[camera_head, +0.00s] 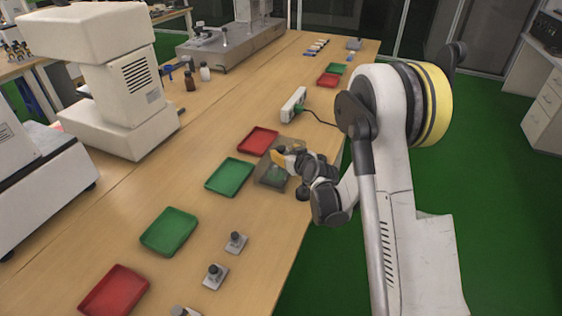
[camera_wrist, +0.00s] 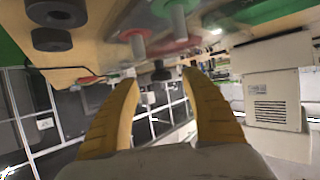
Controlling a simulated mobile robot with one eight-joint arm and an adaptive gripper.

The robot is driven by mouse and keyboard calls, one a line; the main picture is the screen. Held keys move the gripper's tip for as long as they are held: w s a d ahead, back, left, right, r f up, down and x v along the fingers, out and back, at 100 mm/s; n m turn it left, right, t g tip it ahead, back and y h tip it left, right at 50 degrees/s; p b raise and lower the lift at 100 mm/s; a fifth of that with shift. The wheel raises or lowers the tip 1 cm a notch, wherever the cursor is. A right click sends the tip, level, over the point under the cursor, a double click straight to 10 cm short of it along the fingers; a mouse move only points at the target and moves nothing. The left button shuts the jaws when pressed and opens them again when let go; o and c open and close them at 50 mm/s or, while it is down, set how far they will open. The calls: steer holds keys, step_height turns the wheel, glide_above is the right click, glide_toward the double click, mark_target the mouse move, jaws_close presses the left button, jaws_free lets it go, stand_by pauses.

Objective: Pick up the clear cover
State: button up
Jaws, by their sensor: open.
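The clear cover (camera_head: 265,178) is a see-through, greyish box on the wooden table near its right edge, beside a red tray and a green tray. Something greenish shows through it. My gripper (camera_head: 280,158) is over the cover in the head view, with a yellow finger overlapping its upper part. I cannot tell whether they touch. In the wrist view both yellow fingers of my gripper (camera_wrist: 160,76) are apart with nothing held between them.
A red tray (camera_head: 258,140) and a green tray (camera_head: 229,178) lie close to the cover. Another green tray (camera_head: 168,231) and red tray (camera_head: 114,291) lie nearer. Small metal parts (camera_head: 235,243) stand near the front. A power strip (camera_head: 294,104) with a cable lies behind.

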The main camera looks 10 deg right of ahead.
mark_target(283, 150)
steer(key=b+x, duration=0.1)
steer(key=x, duration=0.2)
steer(key=shift+w+a, duration=0.1)
steer(key=shift+w, duration=0.25)
steer(key=shift+c, duration=0.4)
jaws_close()
